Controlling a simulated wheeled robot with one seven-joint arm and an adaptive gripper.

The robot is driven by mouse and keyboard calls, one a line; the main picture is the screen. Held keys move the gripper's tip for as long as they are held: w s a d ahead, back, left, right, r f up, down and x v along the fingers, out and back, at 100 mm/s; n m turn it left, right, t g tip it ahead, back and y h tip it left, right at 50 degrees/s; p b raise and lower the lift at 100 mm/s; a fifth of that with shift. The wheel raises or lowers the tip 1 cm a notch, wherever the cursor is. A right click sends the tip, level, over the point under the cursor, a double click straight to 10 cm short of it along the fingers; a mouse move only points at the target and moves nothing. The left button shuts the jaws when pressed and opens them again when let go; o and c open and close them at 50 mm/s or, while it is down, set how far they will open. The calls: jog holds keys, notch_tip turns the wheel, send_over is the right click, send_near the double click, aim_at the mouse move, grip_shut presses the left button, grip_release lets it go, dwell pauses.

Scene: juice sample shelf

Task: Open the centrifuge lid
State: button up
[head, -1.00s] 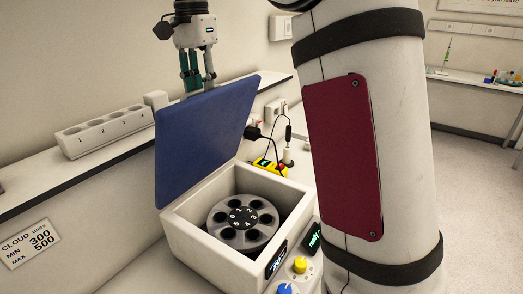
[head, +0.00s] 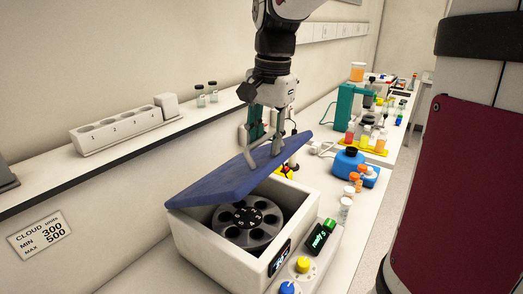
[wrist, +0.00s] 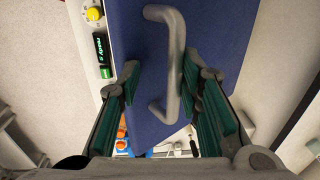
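The centrifuge (head: 225,262) is a white box with its blue lid (head: 225,188) partly raised at a shallow tilt. Its rotor (head: 243,228) with numbered dark wells shows through the gap. My gripper (head: 263,143) is over the lid's upper face at the raised far side, by the grey handle. In the wrist view the grey lid handle (wrist: 175,50) lies between the fingers of my gripper (wrist: 160,74). The fingers are apart; the right one is close to the handle and a gap shows on the left. Whether the right finger touches it I cannot tell.
A numbered rack (head: 118,132) and two small vials (head: 206,94) stand on the wall shelf at left. A blue container (head: 347,163), small orange-capped jars (head: 355,180) and a green device (head: 350,108) stand on the bench to the right. A ready display (head: 320,236) and knobs are at the centrifuge's front.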

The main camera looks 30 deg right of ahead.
jog(key=shift+s+d+f+t, duration=0.2)
jog(key=shift+s+f+t, duration=0.05)
jog(key=shift+s+f, duration=0.25)
jog(key=shift+s+d+f+t, duration=0.15)
jog(key=shift+s+f+t, duration=0.15)
jog(key=shift+f, duration=0.25)
jog(key=shift+r, duration=0.1)
notch_tip(320, 180, up, 16)
jog(key=s+p, duration=0.2)
jog(key=p, duration=0.6)
jog(key=shift+d+f, duration=0.2)
jog(key=shift+d, duration=0.15)
dwell(0.4)
jog(key=shift+p, duration=0.35)
